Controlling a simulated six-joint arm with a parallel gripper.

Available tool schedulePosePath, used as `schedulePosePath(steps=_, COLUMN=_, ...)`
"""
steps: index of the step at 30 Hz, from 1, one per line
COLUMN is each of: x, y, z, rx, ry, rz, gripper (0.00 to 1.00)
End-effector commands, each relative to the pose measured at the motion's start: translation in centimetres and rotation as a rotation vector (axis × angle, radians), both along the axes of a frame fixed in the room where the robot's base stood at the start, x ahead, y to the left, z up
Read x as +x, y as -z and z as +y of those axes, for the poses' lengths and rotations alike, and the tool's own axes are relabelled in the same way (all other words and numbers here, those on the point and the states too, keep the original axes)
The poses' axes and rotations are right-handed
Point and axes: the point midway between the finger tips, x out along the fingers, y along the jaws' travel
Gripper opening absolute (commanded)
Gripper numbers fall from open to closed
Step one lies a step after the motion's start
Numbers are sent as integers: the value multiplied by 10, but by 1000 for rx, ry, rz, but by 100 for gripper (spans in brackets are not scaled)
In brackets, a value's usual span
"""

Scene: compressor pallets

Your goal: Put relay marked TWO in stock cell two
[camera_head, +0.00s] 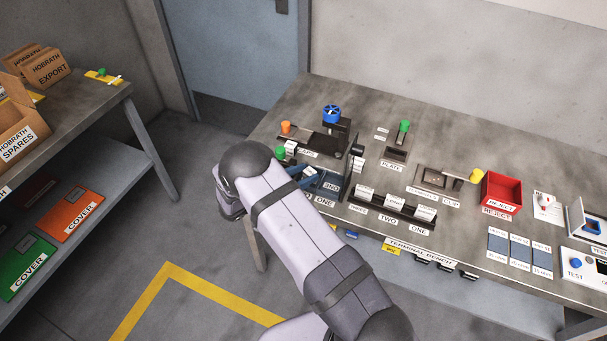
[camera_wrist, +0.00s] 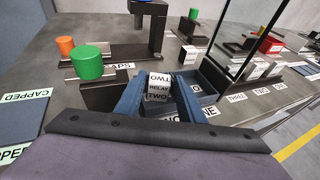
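A relay marked TWO (camera_wrist: 158,88), white on top with a dark band reading RELAY, sits between the two blue fingers of my gripper (camera_wrist: 157,82) in the wrist view. The fingers appear shut on its sides. Below and beyond it are blue-grey open cells (camera_wrist: 207,88); floor labels in front of them are partly covered, one ending in "NE". In the head view my gripper (camera_head: 308,174) is over this spot, and my arm hides much of the cells. Whether the relay's base touches anything is hidden.
A black rack (camera_head: 378,208) labelled THREE, TWO and ONE holds white-topped relays right of the cells. A thin dark upright frame (camera_wrist: 234,40) stands between. A green cap (camera_wrist: 88,62) and orange cap (camera_wrist: 66,47) are left. A red REJECT bin (camera_head: 501,190) is farther right.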

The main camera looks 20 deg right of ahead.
Motion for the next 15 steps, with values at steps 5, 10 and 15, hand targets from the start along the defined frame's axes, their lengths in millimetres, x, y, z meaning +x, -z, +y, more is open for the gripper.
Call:
schedulePosePath(steps=5, x=0, y=-5, z=2, rx=0, ry=-1, rz=0, gripper=35)
schedulePosePath(steps=10, x=-7, y=-9, z=22, rx=1, ry=-4, rz=-3, gripper=35)
schedulePosePath(steps=15, x=-19, y=-17, z=50, rx=1, ry=-4, rz=-2, gripper=35)
